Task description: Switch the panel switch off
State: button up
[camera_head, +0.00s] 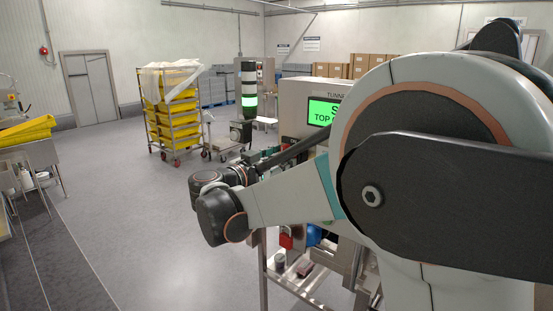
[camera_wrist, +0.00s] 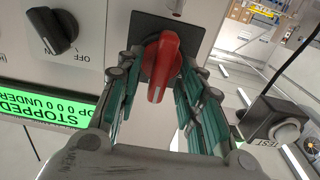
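A red rotary switch handle (camera_wrist: 162,65) sits on a black plate on the panel in the wrist view. It points roughly towards my palm. A black knob (camera_wrist: 55,30) with an OFF label sits on the panel to the left.
A green display (camera_head: 322,112) reads as stopped in the wrist view (camera_wrist: 42,105). A dark boxed device (camera_wrist: 272,125) stands to the right there. A rack of yellow crates (camera_head: 172,115) stands back left. Grey floor is clear at left centre.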

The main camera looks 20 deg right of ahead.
grip_shut()
jog(key=shift+w+n, duration=0.1)
jog(key=shift+n, duration=0.2)
jog(key=shift+w+a+f+n, duration=0.1)
jog(key=shift+n, duration=2.75)
jog(key=shift+w+a+f+n, duration=0.1)
jog(key=shift+f+n, duration=0.05)
jog(key=shift+n, duration=2.75)
jog(key=shift+w+f+n, duration=0.1)
jog(key=shift+n, duration=2.75)
